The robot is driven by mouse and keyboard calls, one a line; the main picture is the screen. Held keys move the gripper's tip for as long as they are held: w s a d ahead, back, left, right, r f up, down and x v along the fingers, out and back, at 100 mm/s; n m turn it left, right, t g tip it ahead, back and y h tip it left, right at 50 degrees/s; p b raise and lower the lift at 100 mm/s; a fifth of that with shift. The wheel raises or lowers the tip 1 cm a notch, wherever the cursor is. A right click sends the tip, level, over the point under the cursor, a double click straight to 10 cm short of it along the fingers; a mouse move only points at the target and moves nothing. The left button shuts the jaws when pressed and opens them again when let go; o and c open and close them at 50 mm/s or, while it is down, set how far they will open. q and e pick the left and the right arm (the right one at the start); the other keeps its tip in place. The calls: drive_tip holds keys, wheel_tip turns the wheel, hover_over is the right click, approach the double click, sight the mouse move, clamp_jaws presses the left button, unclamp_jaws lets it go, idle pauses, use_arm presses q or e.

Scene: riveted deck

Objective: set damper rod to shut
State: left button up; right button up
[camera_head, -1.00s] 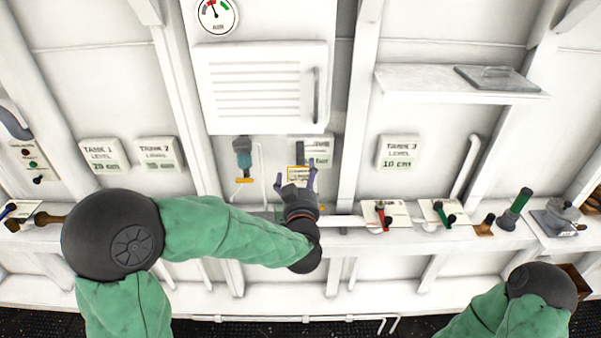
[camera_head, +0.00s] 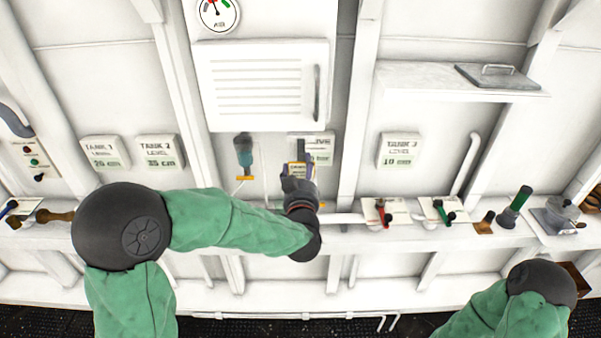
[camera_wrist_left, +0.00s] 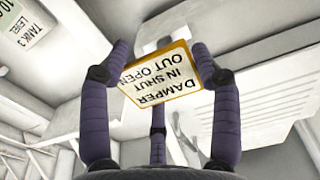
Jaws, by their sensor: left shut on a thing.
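The damper rod's tag (camera_wrist_left: 160,76) is a pale plate with an orange edge, reading "DAMPER IN SHUT OUT OPEN", upside down in the left wrist view. My left gripper (camera_wrist_left: 157,78) has its purple fingers closed on the tag's two sides, with a third finger below. In the head view the tag (camera_head: 296,170) shows small and yellow-edged at the fingertips of the left gripper (camera_head: 298,173), below the white louvred cabinet. The rod itself is mostly hidden, so how far it is out cannot be told. My right gripper is out of view; only part of its arm shows at lower right.
The louvred cabinet (camera_head: 262,85) hangs just above the hand. A teal-handled tool (camera_head: 243,155) hangs to its left. A shelf (camera_head: 430,80) juts out at right. Red (camera_head: 384,214) and green (camera_head: 444,212) valve handles stand on the ledge to the right.

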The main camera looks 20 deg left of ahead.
use_arm(q)
drive_tip(key=b+x, duration=0.1)
drive_tip(key=x, duration=0.6)
drive_tip(key=shift+w+f+b, duration=0.25)
drive_tip(key=shift+f+b, duration=0.1)
